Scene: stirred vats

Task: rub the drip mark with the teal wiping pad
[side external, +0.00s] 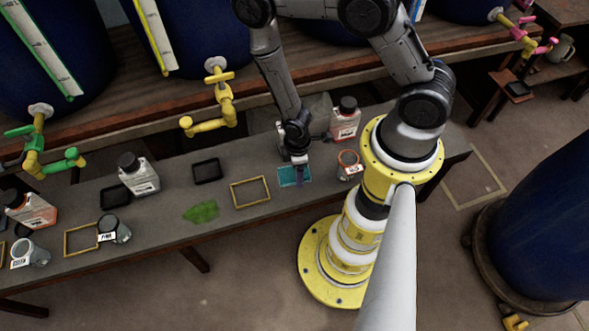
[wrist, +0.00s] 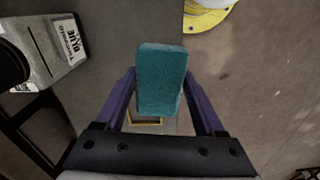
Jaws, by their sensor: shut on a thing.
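The teal wiping pad (side external: 294,177) is in my gripper (side external: 299,167), at the right part of the bench. In the wrist view the pad (wrist: 160,78) sits between the two purple fingers of my gripper (wrist: 158,90), which is shut on it. I cannot tell whether the pad touches the bench top or hangs just above it. The drip mark (side external: 201,211) is a green irregular splotch on the bench, to the left of the pad, with a yellow frame between them. I do not make out the mark in the wrist view.
On the bench (side external: 150,220) are a yellow frame (side external: 250,192), a black tray (side external: 207,171), a white bottle (side external: 138,174), a red-labelled bottle (side external: 345,119) and a jar (side external: 349,165). Yellow (side external: 211,100) and green (side external: 41,150) taps stick out from vats behind. Bare bench surrounds the mark.

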